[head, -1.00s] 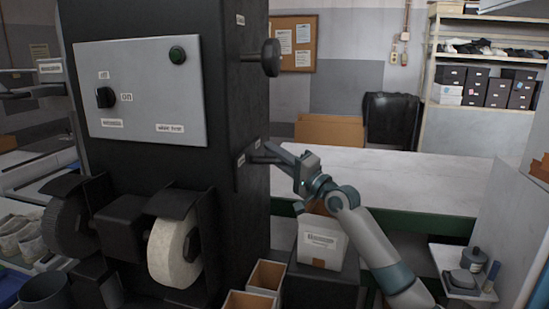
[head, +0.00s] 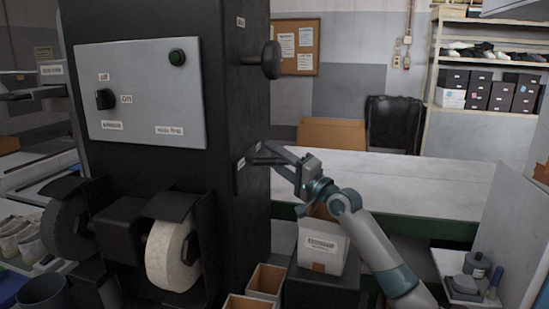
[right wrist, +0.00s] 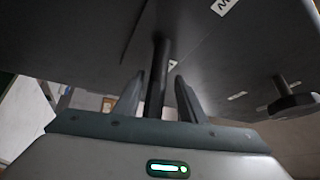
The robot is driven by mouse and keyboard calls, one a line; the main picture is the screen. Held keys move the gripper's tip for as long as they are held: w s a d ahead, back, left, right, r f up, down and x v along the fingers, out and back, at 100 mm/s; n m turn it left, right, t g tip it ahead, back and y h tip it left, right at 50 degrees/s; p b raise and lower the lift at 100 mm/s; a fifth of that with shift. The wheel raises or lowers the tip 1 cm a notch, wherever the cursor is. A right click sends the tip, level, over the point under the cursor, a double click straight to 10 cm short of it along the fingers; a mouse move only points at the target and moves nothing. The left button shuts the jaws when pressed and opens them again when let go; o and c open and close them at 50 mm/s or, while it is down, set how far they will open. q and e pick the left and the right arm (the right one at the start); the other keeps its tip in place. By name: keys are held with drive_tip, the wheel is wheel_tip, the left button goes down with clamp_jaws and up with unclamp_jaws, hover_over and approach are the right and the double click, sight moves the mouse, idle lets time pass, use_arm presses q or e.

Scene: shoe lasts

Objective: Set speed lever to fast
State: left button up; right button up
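The speed lever (right wrist: 160,75) is a dark, thin rod that sticks out of the machine's side panel. In the right wrist view it stands between the two fingers of my right gripper (right wrist: 158,98). The fingers are apart, with a gap showing on each side of the rod. In the head view my right gripper (head: 272,155) reaches from the right to the side of the black machine (head: 232,110), and its fingers largely hide the lever. Two small labels (head: 241,163) sit beside it, too small to read. My left gripper is not in view.
A black round knob (head: 271,60) sticks out of the machine's side above my right gripper. A white grinding wheel (head: 172,255) and small wooden bins (head: 267,279) are below. A white box (head: 322,246) stands under my right forearm. The workbench (head: 400,175) behind is clear.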

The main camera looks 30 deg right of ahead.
sight(283, 163)
drive_tip(key=shift+s+d+f+b, duration=0.15)
drive_tip(key=shift+s+f+b, duration=0.2)
drive_tip(key=shift+s, duration=0.3)
drive_tip(key=b+v, duration=0.1)
drive_tip(key=v, duration=0.3)
drive_tip(key=shift+s+b, duration=0.2)
drive_tip(key=shift+b, duration=0.1)
drive_tip(key=shift+v, duration=0.75)
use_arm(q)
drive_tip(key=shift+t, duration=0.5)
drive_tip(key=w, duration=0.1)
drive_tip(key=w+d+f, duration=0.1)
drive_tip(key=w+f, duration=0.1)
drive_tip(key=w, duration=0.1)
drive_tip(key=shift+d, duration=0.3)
use_arm(e)
drive_tip(key=shift+d+r, duration=0.1)
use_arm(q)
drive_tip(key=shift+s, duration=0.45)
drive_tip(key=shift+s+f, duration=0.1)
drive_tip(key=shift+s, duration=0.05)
use_arm(e)
drive_tip(key=shift+s, duration=0.1)
